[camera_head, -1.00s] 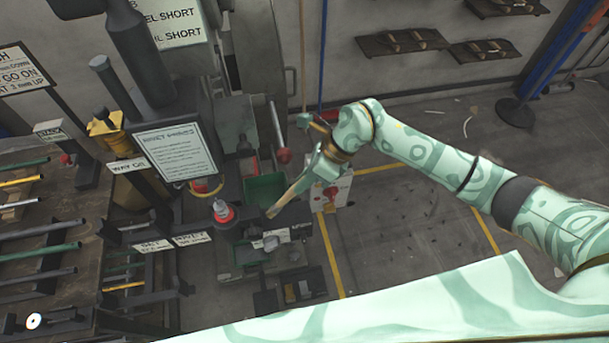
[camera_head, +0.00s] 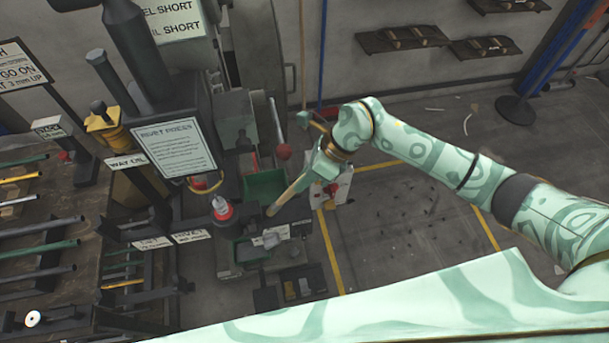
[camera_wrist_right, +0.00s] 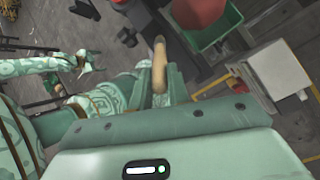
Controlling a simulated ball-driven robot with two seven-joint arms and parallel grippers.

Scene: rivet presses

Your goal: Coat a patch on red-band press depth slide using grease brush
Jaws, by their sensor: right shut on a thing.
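The rivet press (camera_head: 172,147) stands left of centre, with a dark body and a white sign. A red band (camera_head: 222,211) rings a small post at its front. My right gripper (camera_head: 312,172) is shut on the grease brush (camera_head: 290,195), whose tan handle slants down left. The brush's lower end is at or just above a dark labelled block (camera_head: 285,222); contact cannot be told. In the right wrist view the tan brush (camera_wrist_right: 159,62) sits between the fingers. I cannot single out the depth slide. My left gripper (camera_wrist_right: 86,64) shows small in that view; its jaws are unclear.
A green bin (camera_head: 265,184) sits close behind the brush. A lever with a red knob (camera_head: 283,152) hangs nearby. A rack of rods (camera_head: 40,225) stands at left. The floor at right is open, with yellow lines.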

